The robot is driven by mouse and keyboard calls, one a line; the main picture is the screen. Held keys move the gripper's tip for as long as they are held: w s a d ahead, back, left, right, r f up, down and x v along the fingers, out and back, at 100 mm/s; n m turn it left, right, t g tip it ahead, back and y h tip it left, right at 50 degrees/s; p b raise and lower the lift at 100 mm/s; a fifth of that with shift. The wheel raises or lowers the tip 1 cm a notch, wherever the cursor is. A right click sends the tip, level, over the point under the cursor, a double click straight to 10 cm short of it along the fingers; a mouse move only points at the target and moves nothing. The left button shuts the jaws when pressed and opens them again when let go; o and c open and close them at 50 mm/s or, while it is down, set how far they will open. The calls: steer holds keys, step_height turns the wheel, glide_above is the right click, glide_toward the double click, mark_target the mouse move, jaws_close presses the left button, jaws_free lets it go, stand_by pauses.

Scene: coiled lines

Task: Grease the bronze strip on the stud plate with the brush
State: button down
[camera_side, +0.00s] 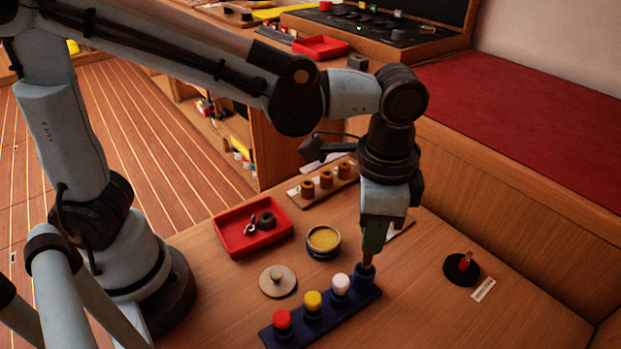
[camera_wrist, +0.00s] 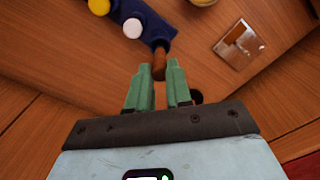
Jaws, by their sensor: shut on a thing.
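My gripper (camera_side: 370,248) points down at the right end of the dark blue rack (camera_side: 325,317). It is shut on the brush's brown handle (camera_side: 367,261), which also shows between the green fingertips in the wrist view (camera_wrist: 159,63). The brush stands at the rack's end socket (camera_side: 363,275); its bristles are hidden. The stud plate (camera_wrist: 227,49) is a pale metal plate with a brownish bronze strip (camera_wrist: 243,43) across it, at the upper right of the wrist view. In the side view, the plate (camera_side: 405,229) is mostly hidden behind my gripper.
Red, yellow and white capped pieces stand along the rack. An open tin of yellow grease (camera_side: 323,240) sits behind it, beside a round lid (camera_side: 278,281). A red tray (camera_side: 252,229) holds small parts. A board with brown cylinders (camera_side: 323,184) and a black disc (camera_side: 456,275) stand apart.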

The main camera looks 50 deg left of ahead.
steer(key=shift+r, duration=1.6)
steer(key=a+r, duration=0.2)
steer(key=a, duration=0.8)
steer(key=shift+w+a+f, duration=0.1)
steer(key=shift+a+f, duration=0.05)
steer(key=shift+f, duration=1.3)
steer(key=shift+w+a+f, duration=0.1)
steer(key=shift+f, duration=1.35)
steer(key=shift+f, duration=0.6)
step_height(320, 180, up, 7)
stand_by(0.6)
